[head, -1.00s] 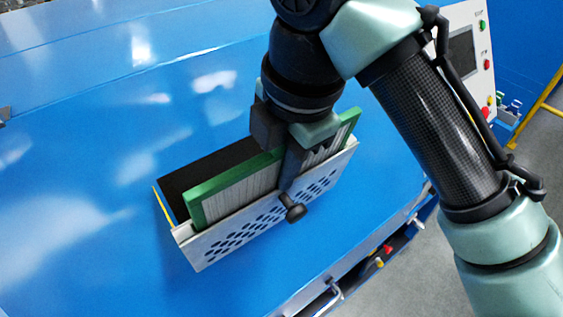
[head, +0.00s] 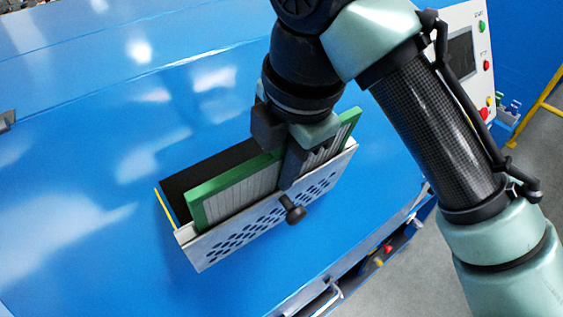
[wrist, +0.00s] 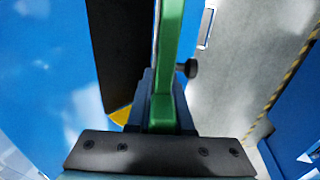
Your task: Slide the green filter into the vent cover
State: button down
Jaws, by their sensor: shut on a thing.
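The green filter (head: 240,189), a green frame with pale pleats, stands on edge just behind the perforated vent cover (head: 225,240). Its lower part is hidden by the cover. My gripper (head: 284,165) is shut on the filter's top edge near its middle. The vent cover is a light plate with dark holes and a black knob (head: 292,211), and it leans out from a dark opening (head: 190,177) in the blue machine. In the wrist view the green frame (wrist: 165,90) runs up from between the fingers, with the knob (wrist: 188,68) to its right. How deep the filter sits is hidden.
The blue machine face (head: 80,200) around the opening is broad and clear. A control panel (head: 468,60) with buttons stands at upper right. A yellow rail (head: 540,105) stands at the right edge. A yellow strip (head: 165,205) edges the opening's left side.

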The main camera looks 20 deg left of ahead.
jog(key=shift+f, duration=0.15)
dwell(0.5)
jog(key=shift+f, duration=0.2)
jog(key=shift+r, duration=0.1)
jog(key=shift+d+r+p, duration=0.1)
jog(key=shift+r+p, duration=0.2)
jog(key=shift+p, duration=0.05)
jog(key=shift+f, duration=0.2)
dwell(0.9)
jog(key=shift+f, duration=0.15)
jog(key=shift+r+p, duration=0.4)
jog(key=shift+p, duration=0.15)
dwell(0.7)
